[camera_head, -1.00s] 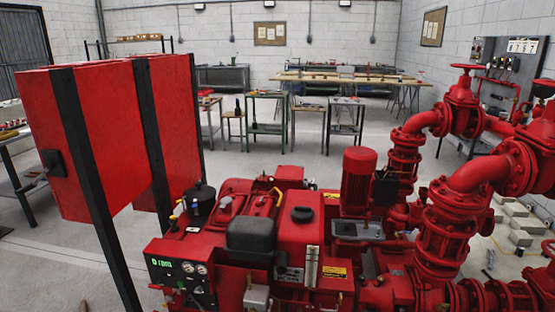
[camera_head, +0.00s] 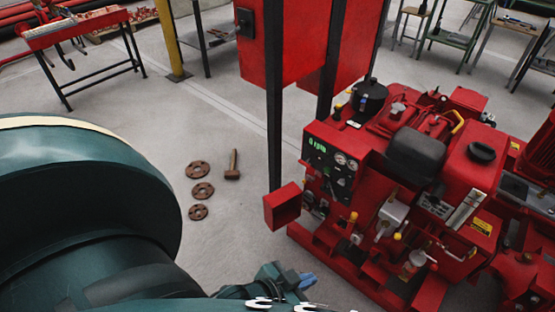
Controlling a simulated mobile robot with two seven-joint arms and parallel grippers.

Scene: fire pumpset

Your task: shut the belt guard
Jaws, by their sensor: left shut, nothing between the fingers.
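The red pumpset (camera_head: 435,165) stands at the right, with a control panel showing a green readout and gauges. A small red box-shaped cover (camera_head: 283,207) sticks out at its left front end, beside a black post. It may be the belt guard, swung out, but I cannot tell for certain. My left gripper (camera_head: 305,281) is at the bottom middle, in front of the pumpset and nearer to me than the red cover. Its blue fingertips are shut and empty, apart from the cover in the picture. My right gripper is out of view.
Red cabinets (camera_head: 302,45) stand on black posts behind the cover. Rusty flanges (camera_head: 202,190) and a hammer (camera_head: 232,165) lie on the floor left of the pumpset. A red-topped workbench (camera_head: 78,30) is at the upper left. Floor between is clear.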

